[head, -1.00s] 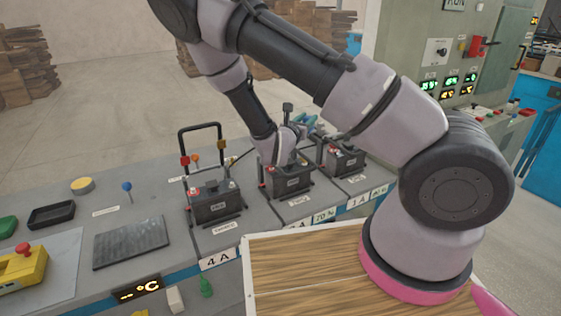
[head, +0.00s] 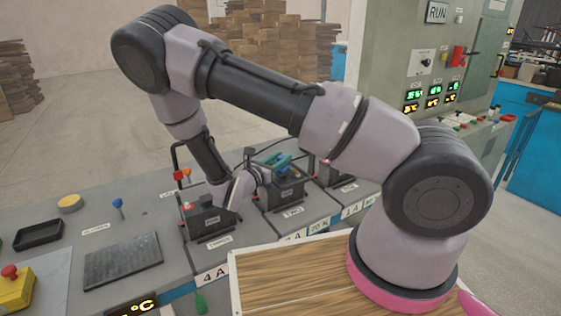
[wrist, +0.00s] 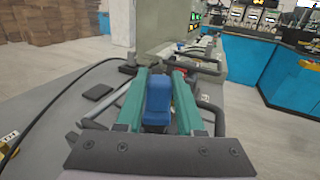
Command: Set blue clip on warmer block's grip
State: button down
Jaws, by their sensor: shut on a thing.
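My gripper (head: 279,162) has teal fingers and is shut on the blue clip (wrist: 157,97), which sits between the fingertips in the wrist view. In the head view the gripper is over the middle black block (head: 288,194), reaching in from the left, close to that block's black wire grip. A left block (head: 208,223) stands partly behind my arm, with its tall grip and red and orange clips. A right block (head: 335,172) is partly hidden by my arm. I cannot tell which block is warmer, nor whether the clip touches a grip.
A dark ribbed pad (head: 122,261), a black tray (head: 38,234), a yellow button (head: 69,203) and a blue knob (head: 117,205) are on the bench to the left. A wooden board (head: 290,280) lies in front. A control cabinet (head: 430,60) stands behind right.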

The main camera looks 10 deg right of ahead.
jog(key=shift+f, duration=0.4)
jog(key=shift+f, duration=0.15)
jog(key=c, duration=0.5)
grip_release()
